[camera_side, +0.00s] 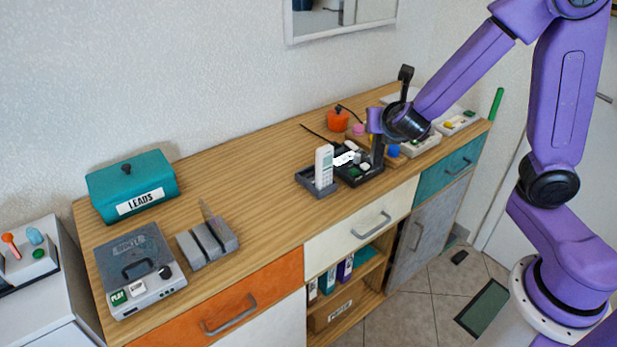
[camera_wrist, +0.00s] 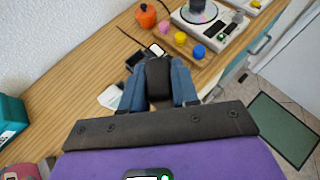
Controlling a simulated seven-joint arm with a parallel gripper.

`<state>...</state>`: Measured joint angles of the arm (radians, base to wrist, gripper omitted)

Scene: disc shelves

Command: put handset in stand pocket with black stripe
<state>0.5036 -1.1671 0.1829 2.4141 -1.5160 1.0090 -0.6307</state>
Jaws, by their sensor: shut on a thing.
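My gripper (camera_side: 377,148) is above the dark tray at the right part of the counter. In the wrist view my gripper (camera_wrist: 159,88) has its two blue-grey fingers shut on a dark rounded object (camera_wrist: 158,74); I cannot tell for sure that it is a handset. A white handset (camera_side: 324,164) stands upright in a small grey stand (camera_side: 318,191), left of my gripper. The dark tray (camera_side: 362,181) beside it holds small white and green items, partly hidden by my gripper. I cannot make out a black stripe on any pocket.
A grey slotted block (camera_side: 207,244), a grey player (camera_side: 138,272) and a teal LEADS box (camera_side: 131,186) stand to the left. An orange pot (camera_side: 338,119) and a turntable (camera_wrist: 199,11) are near the back right. The counter's middle is clear.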

